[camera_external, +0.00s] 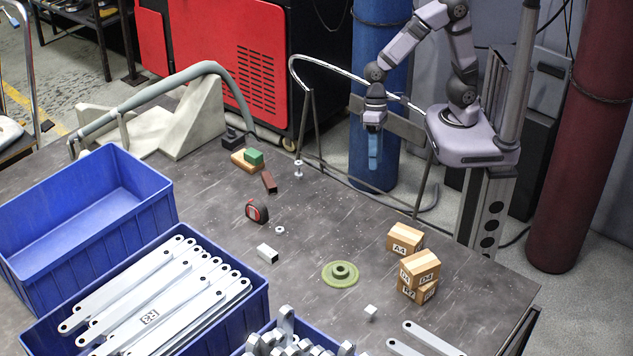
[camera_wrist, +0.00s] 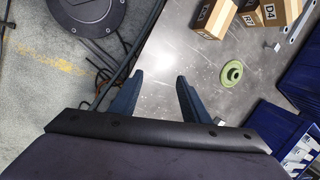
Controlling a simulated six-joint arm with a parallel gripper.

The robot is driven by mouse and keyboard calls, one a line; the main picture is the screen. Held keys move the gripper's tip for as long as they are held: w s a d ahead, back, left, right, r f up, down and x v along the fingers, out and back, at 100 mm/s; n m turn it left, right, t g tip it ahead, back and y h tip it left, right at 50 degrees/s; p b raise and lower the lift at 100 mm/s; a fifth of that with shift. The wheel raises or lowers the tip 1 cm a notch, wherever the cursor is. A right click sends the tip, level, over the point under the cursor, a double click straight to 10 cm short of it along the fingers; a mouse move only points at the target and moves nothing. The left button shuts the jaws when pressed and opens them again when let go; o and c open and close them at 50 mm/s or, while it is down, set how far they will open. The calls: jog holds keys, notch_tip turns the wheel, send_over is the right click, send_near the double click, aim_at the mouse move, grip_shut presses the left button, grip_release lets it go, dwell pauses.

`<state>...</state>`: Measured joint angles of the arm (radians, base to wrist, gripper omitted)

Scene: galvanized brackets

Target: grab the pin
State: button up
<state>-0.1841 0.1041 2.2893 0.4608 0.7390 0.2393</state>
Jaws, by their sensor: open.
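A small silver pin-like piece (camera_external: 298,169) with a wider head stands at the back of the dark table, next to a reddish-brown block. It is the thing most like a pin; I cannot make it out in the wrist view. My gripper (camera_external: 374,164) hangs pointing down, above the table's back edge and to the right of this piece, well apart from it. In the wrist view my gripper's two fingers (camera_wrist: 157,84) are spread with nothing between them.
A green flanged disc (camera_external: 341,273) and labelled cartons (camera_external: 405,240) lie to the right. A reddish-brown block (camera_external: 269,182), a green block (camera_external: 253,156), a tape measure (camera_external: 257,211) and a metal tube (camera_external: 267,253) lie nearby. Blue bins (camera_external: 158,178) fill the front left.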

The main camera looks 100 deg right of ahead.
jog(key=w+a+f+m+y+b, duration=0.2)
jog(key=w+a+f+m+b, duration=0.15)
jog(key=a, duration=0.55)
jog(key=w+a+f+m+y+b, duration=0.2)
jog(key=a+f+b, duration=0.2)
jog(key=a, duration=0.5)
jog(key=m+y+b, duration=0.6)
jog(key=m+b, duration=0.2)
jog(key=b, duration=0.1)
send_near(369, 306)
jog(key=shift+n, duration=0.25)
jog(key=a+f, duration=0.2)
jog(key=f, duration=0.1)
jog(key=shift+s+a+f, duration=0.1)
jog(key=shift+s+a, duration=0.2)
jog(key=shift+s, duration=0.05)
jog(key=shift+a, duration=0.6)
jog(key=shift+p+x, duration=0.3)
jog(key=shift+x, duration=3.2)
jog(key=shift+w, duration=0.2)
jog(key=c, duration=1)
jog(key=shift+r, duration=0.25)
notch_tip(369, 306, up, 10)
jog(key=shift+f+p, duration=0.1)
jog(key=shift+p, duration=0.7)
